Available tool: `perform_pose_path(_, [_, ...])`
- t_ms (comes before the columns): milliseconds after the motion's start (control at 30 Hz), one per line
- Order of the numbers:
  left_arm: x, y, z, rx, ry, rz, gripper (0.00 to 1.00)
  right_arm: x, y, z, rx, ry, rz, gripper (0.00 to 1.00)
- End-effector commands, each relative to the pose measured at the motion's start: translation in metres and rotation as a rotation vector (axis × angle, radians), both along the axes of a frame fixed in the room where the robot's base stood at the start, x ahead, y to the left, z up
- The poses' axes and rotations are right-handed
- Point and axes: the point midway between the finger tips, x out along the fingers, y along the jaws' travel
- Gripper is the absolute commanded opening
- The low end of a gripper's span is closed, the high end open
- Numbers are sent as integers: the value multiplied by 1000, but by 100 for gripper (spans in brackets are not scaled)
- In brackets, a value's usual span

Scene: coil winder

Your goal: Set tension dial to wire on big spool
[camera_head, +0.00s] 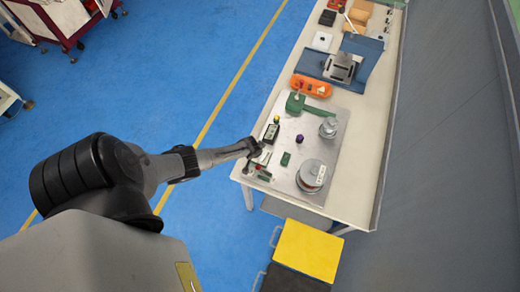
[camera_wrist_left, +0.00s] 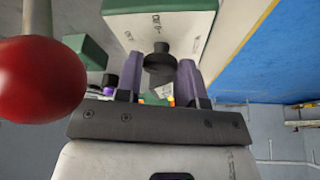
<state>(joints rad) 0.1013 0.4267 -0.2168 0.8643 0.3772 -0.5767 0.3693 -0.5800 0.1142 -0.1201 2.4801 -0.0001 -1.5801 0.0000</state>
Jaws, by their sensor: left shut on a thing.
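My left gripper (camera_head: 256,146) reaches over the left edge of the metal plate on the bench. In the left wrist view its two fingers (camera_wrist_left: 162,80) are shut on a black knob, the tension dial (camera_wrist_left: 158,58). The dial sits on a white face with small printed marks (camera_wrist_left: 160,25); its setting is too small to read. The big spool (camera_head: 310,181), with a white label (camera_head: 321,175), stands at the plate's near right. The label's text is not legible. A smaller spool (camera_head: 328,128) stands farther back. My right gripper is not in view.
A red ball knob (camera_wrist_left: 42,80) is close beside my left gripper in the wrist view. An orange tray (camera_head: 311,86) lies behind.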

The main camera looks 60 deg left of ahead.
Motion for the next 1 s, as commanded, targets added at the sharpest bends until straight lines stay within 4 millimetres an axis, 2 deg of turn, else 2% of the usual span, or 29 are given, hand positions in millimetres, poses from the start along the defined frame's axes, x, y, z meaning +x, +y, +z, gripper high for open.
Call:
perform_pose_path(600, [1,0,1,0,-2,34,12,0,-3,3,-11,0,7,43])
perform_pose_path(633, [1,0,1,1,-2,35,37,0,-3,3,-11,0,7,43])
perform_pose_path(867, [1,0,0,0,-1,35,60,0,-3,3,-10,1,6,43])
perform_pose_path(1000, [0,0,0,0,-1,35,61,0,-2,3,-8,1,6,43])
